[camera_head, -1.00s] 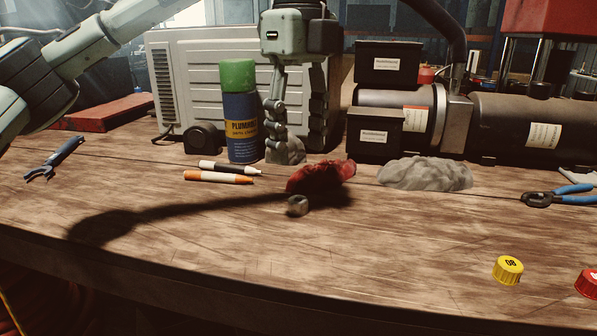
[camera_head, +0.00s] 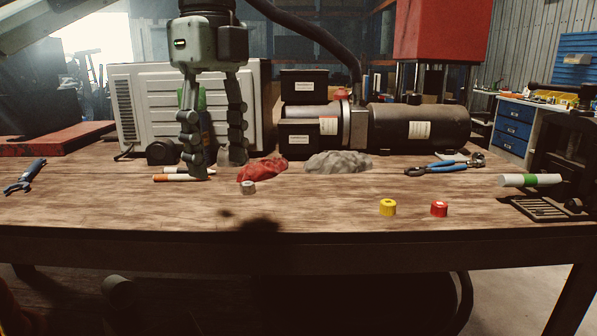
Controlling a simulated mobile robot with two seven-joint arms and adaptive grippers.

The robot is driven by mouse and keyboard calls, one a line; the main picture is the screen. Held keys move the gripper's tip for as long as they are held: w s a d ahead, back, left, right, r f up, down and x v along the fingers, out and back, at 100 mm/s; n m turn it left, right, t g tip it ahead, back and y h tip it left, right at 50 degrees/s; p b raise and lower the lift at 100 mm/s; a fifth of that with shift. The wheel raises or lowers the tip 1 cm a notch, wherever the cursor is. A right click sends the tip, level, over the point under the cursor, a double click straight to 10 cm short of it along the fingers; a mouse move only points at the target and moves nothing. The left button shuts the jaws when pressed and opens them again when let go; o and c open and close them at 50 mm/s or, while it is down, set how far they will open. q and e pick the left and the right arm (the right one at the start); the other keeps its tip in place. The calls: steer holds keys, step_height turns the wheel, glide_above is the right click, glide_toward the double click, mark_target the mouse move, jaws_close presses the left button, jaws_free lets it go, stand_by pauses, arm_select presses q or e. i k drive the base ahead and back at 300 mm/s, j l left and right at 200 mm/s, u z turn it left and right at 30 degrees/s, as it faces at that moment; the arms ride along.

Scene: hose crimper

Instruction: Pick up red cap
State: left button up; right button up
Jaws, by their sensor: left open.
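The red cap (camera_head: 439,209) stands on the wooden table near its front edge, right of centre. A yellow cap (camera_head: 388,207) stands a little to its left. My left gripper (camera_head: 214,170) hangs pointing down over the left part of the table, in front of the white ribbed box. My right gripper does not show.
A red rag (camera_head: 262,170), a metal nut (camera_head: 248,188), a grey cloth (camera_head: 338,162) and markers (camera_head: 182,177) lie mid-table. The dark machine (camera_head: 418,127) stands behind. The wood around the caps is clear.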

mark_target(438, 208)
steer(key=k, duration=0.85)
